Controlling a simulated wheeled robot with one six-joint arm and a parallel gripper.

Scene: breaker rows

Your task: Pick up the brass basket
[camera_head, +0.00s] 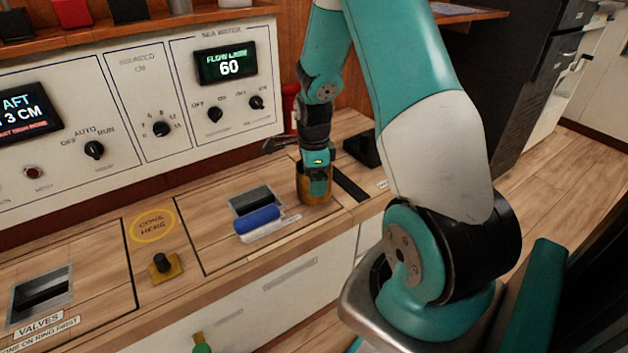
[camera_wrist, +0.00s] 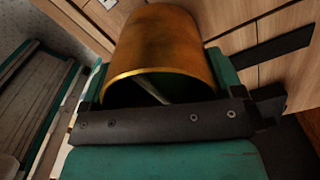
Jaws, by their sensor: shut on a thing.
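The brass basket (camera_head: 314,191) is a golden, open-topped cylinder at the right part of the wooden counter. In the head view it appears upright at the counter surface; I cannot tell whether its bottom touches. My gripper (camera_head: 315,172) comes down on it from above and is shut on it. In the wrist view the basket (camera_wrist: 163,42) fills the upper middle, with its rim toward me and a dark inside. The teal gripper parts (camera_wrist: 160,95) lie on both sides of it. The fingertips are mostly hidden by the basket and the dark bar.
A blue cylinder (camera_head: 257,219) lies by a dark slot (camera_head: 250,198) left of the basket. A black knob on a brass base (camera_head: 162,265) and a yellow ring marking (camera_head: 152,225) are farther left. A control panel (camera_head: 140,100) stands behind. A black box (camera_head: 361,150) is right of the basket.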

